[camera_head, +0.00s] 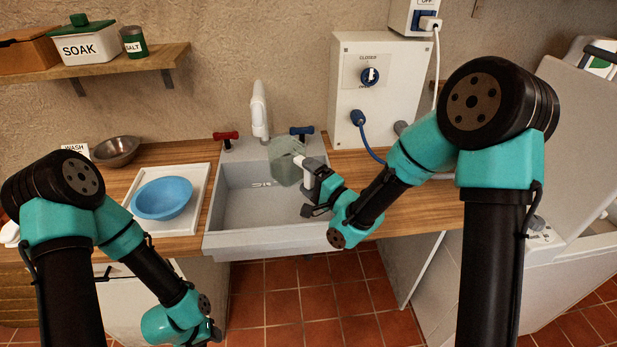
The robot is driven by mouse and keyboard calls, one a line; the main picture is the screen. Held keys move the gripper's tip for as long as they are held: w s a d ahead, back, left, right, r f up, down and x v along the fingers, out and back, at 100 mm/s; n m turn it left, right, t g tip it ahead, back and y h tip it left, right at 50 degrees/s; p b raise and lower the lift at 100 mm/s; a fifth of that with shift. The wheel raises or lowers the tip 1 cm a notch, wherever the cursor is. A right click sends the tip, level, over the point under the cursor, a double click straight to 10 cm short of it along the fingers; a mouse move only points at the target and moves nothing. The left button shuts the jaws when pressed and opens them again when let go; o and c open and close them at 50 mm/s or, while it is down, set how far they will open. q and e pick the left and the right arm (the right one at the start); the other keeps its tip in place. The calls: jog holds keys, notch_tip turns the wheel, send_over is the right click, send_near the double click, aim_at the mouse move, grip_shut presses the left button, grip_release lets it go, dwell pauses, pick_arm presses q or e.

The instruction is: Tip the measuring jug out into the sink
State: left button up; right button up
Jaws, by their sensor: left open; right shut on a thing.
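The measuring jug (286,160) is a translucent grey-green vessel over the back right part of the grey sink (235,205). It appears tilted; its mouth and contents cannot be made out. My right gripper (306,176) is shut on the jug at its pale handle side and holds it over the basin. My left gripper (214,336) is low at the bottom of the view, in front of the counter, open and away from the jug. Its fingers are partly hidden by the wrist.
A white tap (260,108) stands behind the sink, between a red tap handle (226,137) and a blue one (302,131). A blue bowl (162,198) sits on a white tray (207,180) left of the sink. A white control box (383,85) with a blue hose stands at right.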

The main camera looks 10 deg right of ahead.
jog(key=shift+s+d, duration=0.1)
jog(key=shift+s+d+f+g+h, duration=0.1)
jog(key=shift+f+g+h, duration=0.15)
jog(key=shift+f, duration=0.4)
jog(key=shift+s+d+f+g+h, duration=0.15)
jog(key=shift+f+g, duration=0.2)
jog(key=shift+f, duration=0.25)
jog(key=shift+a, duration=0.1)
jog(key=shift+r, duration=0.15)
jog(key=shift+s+r+g+h, duration=0.1)
jog(key=shift+r+g+h, duration=0.4)
jog(key=shift+g, duration=0.1)
jog(key=shift+r+g+h, duration=0.8)
jog(key=shift+r+g, duration=0.2)
jog(key=shift+r, duration=0.1)
jog(key=shift+w+a+r+g+h, duration=0.1)
jog(key=shift+w+r+g+h, duration=0.1)
jog(key=shift+r+g+h, duration=0.3)
jog(key=shift+w+a+r+g+h, duration=0.1)
jog(key=shift+w+r+g+h, duration=0.15)
jog(key=shift+g, duration=0.35)
jog(key=shift+w+a+r+g+h, duration=0.25)
jog(key=shift+w+r+g+h, duration=0.1)
jog(key=shift+r+g+h, duration=0.2)
jog(key=shift+w+a+g+h, duration=0.2)
jog(key=shift+w+g+h, duration=0.1)
jog(key=shift+g, duration=0.15)
